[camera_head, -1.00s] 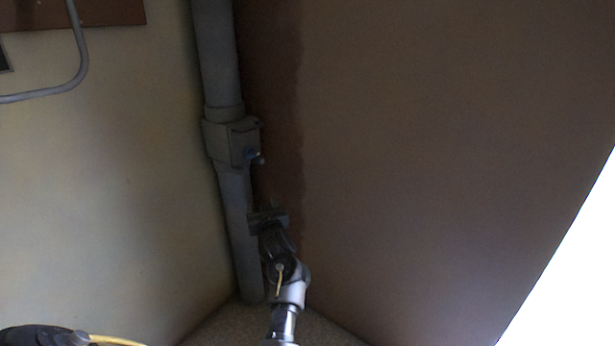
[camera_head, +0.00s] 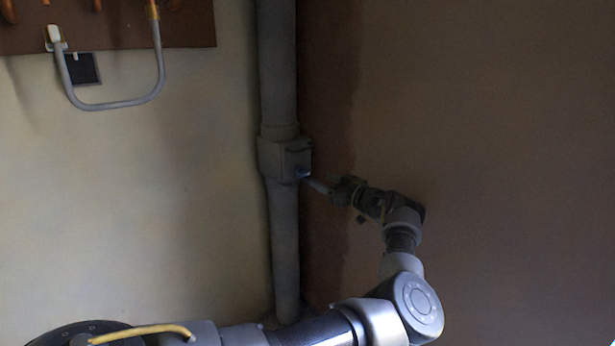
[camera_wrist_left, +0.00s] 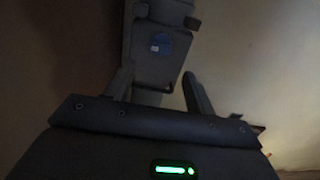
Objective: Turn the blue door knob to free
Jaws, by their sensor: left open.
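The blue door knob (camera_head: 302,173) sits on the front of a grey box (camera_head: 284,157) on the vertical pipe. In the left wrist view the knob (camera_wrist_left: 160,46) is a dark blue disc with a small pale patch, on the box's face. My left gripper (camera_head: 322,187) reaches the box from the right in the head view. Its two fingers (camera_wrist_left: 155,84) are open and apart, with the knob ahead of them, between their lines. The gap between the fingertips looks empty. Whether a fingertip touches the box is hard to tell. My right gripper is not in view.
The grey pipe (camera_head: 285,240) runs up the corner between a pale wall (camera_head: 130,200) and a brown wall (camera_head: 480,130). A brown board (camera_head: 110,25) with a hanging grey hose (camera_head: 115,104) is at the upper left.

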